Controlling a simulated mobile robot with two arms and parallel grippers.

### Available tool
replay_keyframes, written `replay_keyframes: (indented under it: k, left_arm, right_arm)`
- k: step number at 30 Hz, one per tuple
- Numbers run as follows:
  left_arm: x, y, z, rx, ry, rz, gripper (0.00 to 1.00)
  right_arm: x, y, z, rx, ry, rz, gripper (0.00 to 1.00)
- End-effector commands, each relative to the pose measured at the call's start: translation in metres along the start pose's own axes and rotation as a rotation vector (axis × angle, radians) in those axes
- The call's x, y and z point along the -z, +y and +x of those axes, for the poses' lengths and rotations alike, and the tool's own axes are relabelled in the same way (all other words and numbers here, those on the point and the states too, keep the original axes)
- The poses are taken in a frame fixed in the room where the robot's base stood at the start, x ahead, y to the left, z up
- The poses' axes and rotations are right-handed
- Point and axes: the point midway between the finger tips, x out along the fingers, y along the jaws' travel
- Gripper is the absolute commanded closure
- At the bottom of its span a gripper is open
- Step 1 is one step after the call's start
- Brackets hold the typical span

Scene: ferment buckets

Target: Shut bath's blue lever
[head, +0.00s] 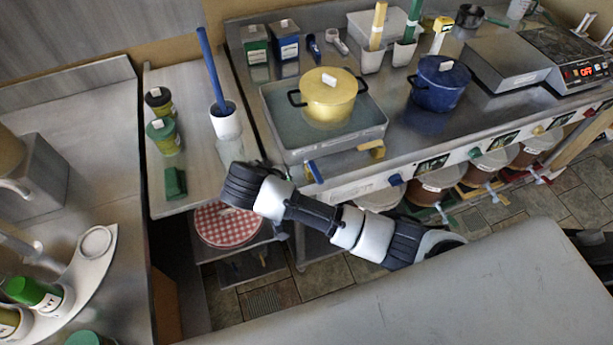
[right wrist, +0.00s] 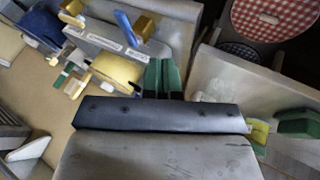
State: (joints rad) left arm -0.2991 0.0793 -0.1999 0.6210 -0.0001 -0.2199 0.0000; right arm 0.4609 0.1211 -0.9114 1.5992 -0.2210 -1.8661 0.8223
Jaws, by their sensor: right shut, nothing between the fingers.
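The bath (head: 276,98) is a shallow metal basin on the counter, with clear liquid and a yellow lidded pot (head: 328,100) in it. Its blue lever (head: 315,171) sticks out at the front left, slanting down. In the right wrist view the blue lever (right wrist: 127,28) shows at the top, next to a brass-coloured block (right wrist: 146,27). My right gripper (right wrist: 163,66) is shut and empty, its green fingers together, apart from the lever in that picture. In the head view my right arm ends left of the lever, its fingers hidden. My left gripper is out of view.
A yellow lever (head: 373,149) sits right of the blue one. A blue pot (head: 438,84) stands right of the bath. A red checked cloth (head: 226,223) lies below.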

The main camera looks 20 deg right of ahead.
Motion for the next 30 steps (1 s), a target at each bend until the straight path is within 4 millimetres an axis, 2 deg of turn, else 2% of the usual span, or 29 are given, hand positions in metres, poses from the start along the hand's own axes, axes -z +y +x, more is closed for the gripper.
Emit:
replay_keyframes:
  k: [10,12,18,30]
  left_arm:
    - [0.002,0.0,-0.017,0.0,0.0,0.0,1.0]
    - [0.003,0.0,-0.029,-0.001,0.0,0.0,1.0]
    - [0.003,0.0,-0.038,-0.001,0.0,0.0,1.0]
    - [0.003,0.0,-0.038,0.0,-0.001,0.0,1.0]
  right_arm:
    - [0.001,0.002,0.074,-0.005,-0.002,-0.002,1.0]
    - [0.002,0.017,0.075,-0.005,0.0,-0.001,1.0]
    - [0.001,0.033,0.087,-0.002,0.0,-0.001,1.0]
    - [0.0,0.036,0.09,0.0,0.0,-0.001,1.0]
